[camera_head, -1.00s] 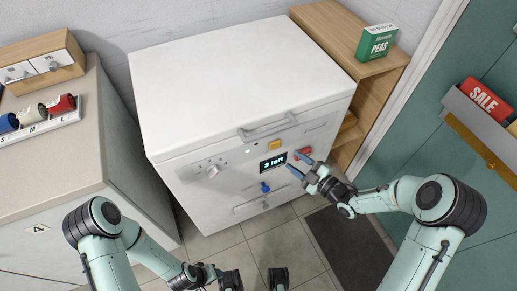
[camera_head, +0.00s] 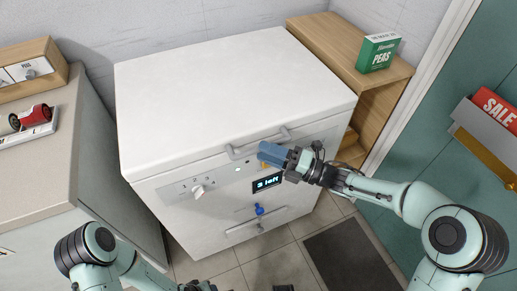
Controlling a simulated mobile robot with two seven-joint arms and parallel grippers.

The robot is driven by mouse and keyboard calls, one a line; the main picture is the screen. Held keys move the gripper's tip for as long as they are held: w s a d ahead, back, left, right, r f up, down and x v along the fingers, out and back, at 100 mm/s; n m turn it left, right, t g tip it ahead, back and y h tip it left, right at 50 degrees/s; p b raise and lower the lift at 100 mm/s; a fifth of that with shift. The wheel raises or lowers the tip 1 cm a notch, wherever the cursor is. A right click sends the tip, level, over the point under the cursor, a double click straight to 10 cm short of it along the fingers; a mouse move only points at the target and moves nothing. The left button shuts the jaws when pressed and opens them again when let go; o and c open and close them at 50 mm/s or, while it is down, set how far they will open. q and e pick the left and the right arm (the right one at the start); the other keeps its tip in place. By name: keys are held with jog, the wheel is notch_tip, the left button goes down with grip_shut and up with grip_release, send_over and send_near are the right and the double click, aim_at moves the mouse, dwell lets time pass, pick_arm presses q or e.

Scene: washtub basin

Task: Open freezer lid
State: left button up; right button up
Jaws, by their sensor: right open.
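The white chest freezer (camera_head: 225,95) stands in the middle with its flat lid down. A grey bar handle (camera_head: 258,143) is on the lid's front edge. The front panel has a lit display reading "3 left" (camera_head: 268,183), a white knob (camera_head: 198,191) and a blue key-like part (camera_head: 259,209). My right gripper (camera_head: 268,156) is open in front of the freezer, its blue fingers just below the handle's right part. The fingers partly hide an orange button there, and I cannot tell whether they touch anything. My left arm is at the bottom left; its gripper is cut off by the frame's bottom edge.
A wooden shelf (camera_head: 345,45) with a green peas box (camera_head: 378,52) stands close on the freezer's right. A dark mat (camera_head: 350,258) lies on the tiled floor. A teal door is at right.

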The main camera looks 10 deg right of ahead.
aim_at(257, 126)
pick_arm(q)
jog(key=shift+w+f, duration=0.1)
jog(key=shift+w, duration=0.1)
pick_arm(e)
jog(key=shift+x, duration=1.4)
